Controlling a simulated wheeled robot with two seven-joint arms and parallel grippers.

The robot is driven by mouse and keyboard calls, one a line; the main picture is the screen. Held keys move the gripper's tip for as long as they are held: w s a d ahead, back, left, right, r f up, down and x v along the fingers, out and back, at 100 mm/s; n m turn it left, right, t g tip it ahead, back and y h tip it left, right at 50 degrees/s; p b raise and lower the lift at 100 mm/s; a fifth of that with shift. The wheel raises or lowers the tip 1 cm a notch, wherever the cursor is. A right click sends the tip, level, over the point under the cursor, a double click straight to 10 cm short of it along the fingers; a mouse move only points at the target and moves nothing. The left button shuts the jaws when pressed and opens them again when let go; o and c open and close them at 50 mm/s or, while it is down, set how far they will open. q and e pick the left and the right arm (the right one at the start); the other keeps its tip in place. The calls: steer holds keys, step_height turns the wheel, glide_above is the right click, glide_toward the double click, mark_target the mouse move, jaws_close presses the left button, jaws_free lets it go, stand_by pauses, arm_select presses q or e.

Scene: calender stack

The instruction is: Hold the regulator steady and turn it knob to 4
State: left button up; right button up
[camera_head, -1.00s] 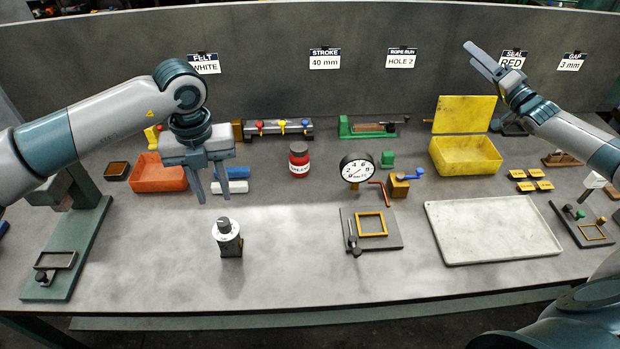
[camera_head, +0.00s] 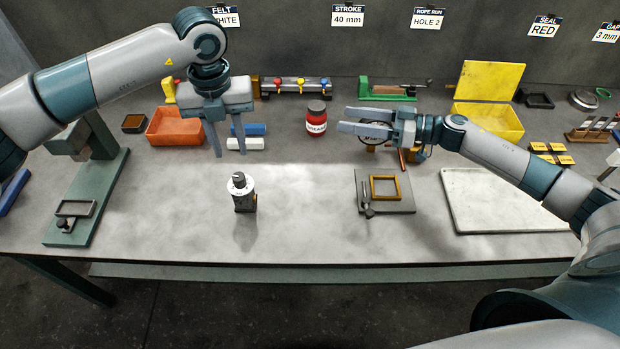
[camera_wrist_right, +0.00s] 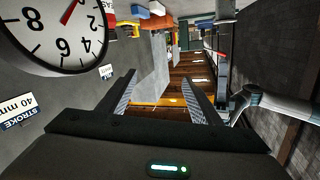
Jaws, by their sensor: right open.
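The regulator (camera_head: 244,203) is a small dark block standing upright on the bench, left of centre. Its pale round dial and dark knob (camera_head: 238,180) are on top; the numbers are too small to read. My left gripper (camera_head: 228,152) is open and empty, pointing down above and behind the regulator, apart from it. My right gripper (camera_head: 344,120) is open and empty, pointing left, well to the right of and behind the regulator. Its two fingers also show apart in the right wrist view (camera_wrist_right: 158,85), where the regulator cannot be made out.
A round gauge (camera_wrist_right: 60,38) is close to my right gripper, which mostly covers it in the head view. A red jar (camera_head: 316,120) stands near the right fingertips. A plate with a yellow frame (camera_head: 384,175) lies right. The bench around the regulator is clear.

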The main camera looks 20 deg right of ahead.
mark_target(252, 192)
steer(key=s+a+f+n+g, duration=0.1)
steer(key=s+a+f+n, duration=0.1)
steer(key=s+a, duration=0.1)
steer(key=s+a+f+n+g, duration=0.2)
steer(key=s+a+f, duration=0.1)
steer(key=a, duration=0.3)
steer(key=s+a+f+n+g, duration=0.1)
steer(key=s+a+f+n, duration=0.1)
steer(key=a, duration=0.3)
steer(key=shift+s+a+f+g, duration=0.1)
steer(key=shift+s+f+g, duration=0.2)
steer(key=shift+s+f, duration=0.15)
steer(key=x, duration=1.7)
steer(key=shift+a+f, duration=0.1)
steer(key=shift+f, duration=0.15)
steer(key=shift+c, duration=0.5)
